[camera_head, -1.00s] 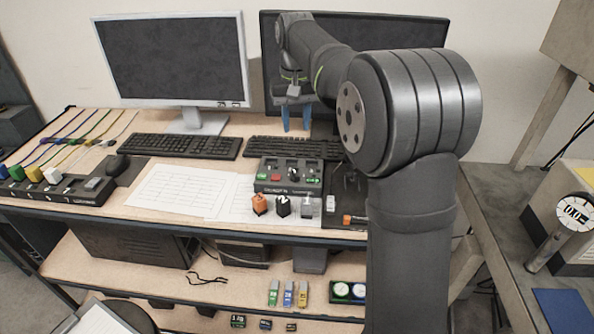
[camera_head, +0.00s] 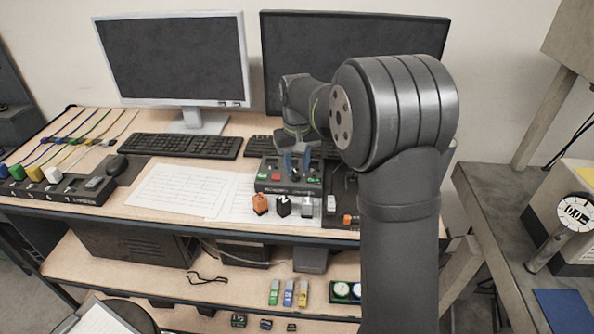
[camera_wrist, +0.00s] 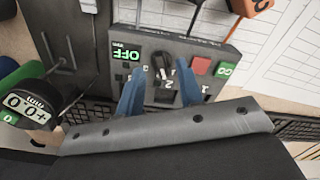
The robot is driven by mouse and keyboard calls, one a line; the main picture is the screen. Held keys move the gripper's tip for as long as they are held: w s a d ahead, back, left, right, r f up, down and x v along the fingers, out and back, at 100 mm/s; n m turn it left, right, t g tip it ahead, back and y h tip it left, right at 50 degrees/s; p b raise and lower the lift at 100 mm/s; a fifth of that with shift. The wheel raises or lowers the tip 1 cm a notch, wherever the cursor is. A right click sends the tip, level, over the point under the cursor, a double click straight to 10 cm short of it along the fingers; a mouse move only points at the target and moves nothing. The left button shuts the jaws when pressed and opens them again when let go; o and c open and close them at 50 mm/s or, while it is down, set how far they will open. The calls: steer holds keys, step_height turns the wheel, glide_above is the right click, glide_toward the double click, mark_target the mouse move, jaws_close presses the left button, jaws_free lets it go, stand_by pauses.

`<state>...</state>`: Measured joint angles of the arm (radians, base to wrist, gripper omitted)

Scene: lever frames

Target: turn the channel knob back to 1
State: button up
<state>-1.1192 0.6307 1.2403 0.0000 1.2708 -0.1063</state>
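The channel knob (camera_wrist: 162,63) is a black knob on a dark grey control box (camera_head: 290,188). In the wrist view it sits between the two blue fingers of my gripper (camera_wrist: 158,86). The fingers stand apart on either side of the knob, and I see a gap around it. A "2" shows on the panel beside the knob; other channel marks are hidden or too small to read. In the head view my gripper (camera_head: 297,162) is low over the box, its fingers covering the knob area.
The box also carries a green OFF label (camera_wrist: 127,55), a red button (camera_wrist: 202,66) and a green GO button (camera_wrist: 225,69). Orange and black handles (camera_head: 260,204) stand in front of the box. Keyboards lie behind, with paper sheets (camera_head: 180,188) to the left.

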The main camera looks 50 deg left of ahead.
mark_target(296, 175)
steer(key=shift+f, duration=1.4)
jaws_close()
steer(key=shift+w+n, duration=0.2)
steer(key=shift+n, duration=1.9)
jaws_free()
